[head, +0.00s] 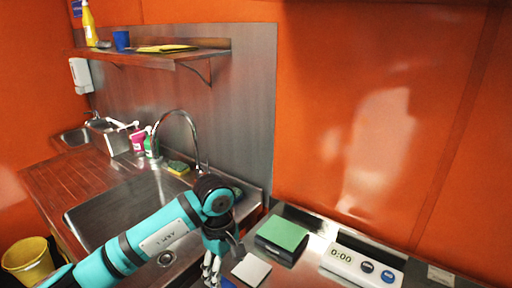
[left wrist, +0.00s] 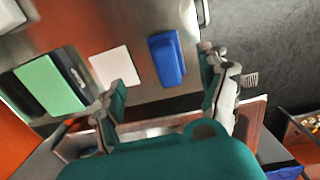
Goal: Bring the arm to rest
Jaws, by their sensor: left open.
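My left arm comes in from the left in the head view, crossing in front of the sink. My left gripper (head: 214,266) points down near the edge between the sink and the metal counter. In the left wrist view its two fingers (left wrist: 166,92) are spread apart with nothing between them. A blue block-like item (left wrist: 167,60) and a white square (left wrist: 116,68) lie on the counter beyond the fingertips, apart from them. The white square also shows in the head view (head: 251,270), right of the gripper. My right gripper is in neither view.
A green-topped dark box (head: 282,238) and a white timer (head: 360,265) reading 0:00 stand on the counter. The sink (head: 125,208) with its curved faucet (head: 184,122) lies behind my arm. A shelf (head: 150,54) hangs above. A yellow bucket (head: 28,262) stands at lower left.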

